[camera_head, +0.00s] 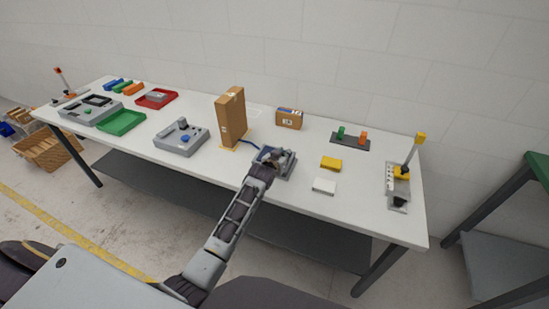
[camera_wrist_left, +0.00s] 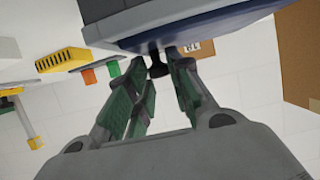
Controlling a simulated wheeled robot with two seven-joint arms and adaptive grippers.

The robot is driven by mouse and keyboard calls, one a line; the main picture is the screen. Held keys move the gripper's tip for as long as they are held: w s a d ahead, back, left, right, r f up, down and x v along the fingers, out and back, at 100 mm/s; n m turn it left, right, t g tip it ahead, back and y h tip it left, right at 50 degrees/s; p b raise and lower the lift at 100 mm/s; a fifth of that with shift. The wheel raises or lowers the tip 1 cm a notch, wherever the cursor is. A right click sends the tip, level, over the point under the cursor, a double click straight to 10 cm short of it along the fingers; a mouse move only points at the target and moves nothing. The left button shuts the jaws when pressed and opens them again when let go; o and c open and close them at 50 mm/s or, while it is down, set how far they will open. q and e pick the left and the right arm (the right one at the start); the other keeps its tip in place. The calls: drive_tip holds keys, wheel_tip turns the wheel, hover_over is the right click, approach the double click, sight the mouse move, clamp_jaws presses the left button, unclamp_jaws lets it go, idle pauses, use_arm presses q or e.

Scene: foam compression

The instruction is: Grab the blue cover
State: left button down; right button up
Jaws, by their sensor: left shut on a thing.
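A grey device (camera_head: 287,168) with a blue cover (camera_head: 259,156) on top stands near the front edge of the white table. My left gripper (camera_head: 268,163) reaches over it and hides much of it. In the left wrist view, the dark blue face of the cover (camera_wrist_left: 205,27) fills the top, next to a grey edge. My left gripper (camera_wrist_left: 160,66) has its green-padded fingers on either side of a small black knob under the blue face, shut on the cover there. Whether the cover is apart from the device cannot be told. My right gripper is out of view.
A tall cardboard box (camera_head: 230,116) stands just left of the device, and a small carton (camera_head: 289,118) behind it. A yellow block (camera_head: 331,163) and white block (camera_head: 324,186) lie right. A lever unit (camera_head: 398,186) stands at the right end. Trays and another grey device (camera_head: 181,138) lie left.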

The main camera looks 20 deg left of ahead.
use_arm(q)
drive_tip(key=shift+r, duration=0.1)
wheel_tip(320, 180, up, 10)
idle(0.9)
idle(0.5)
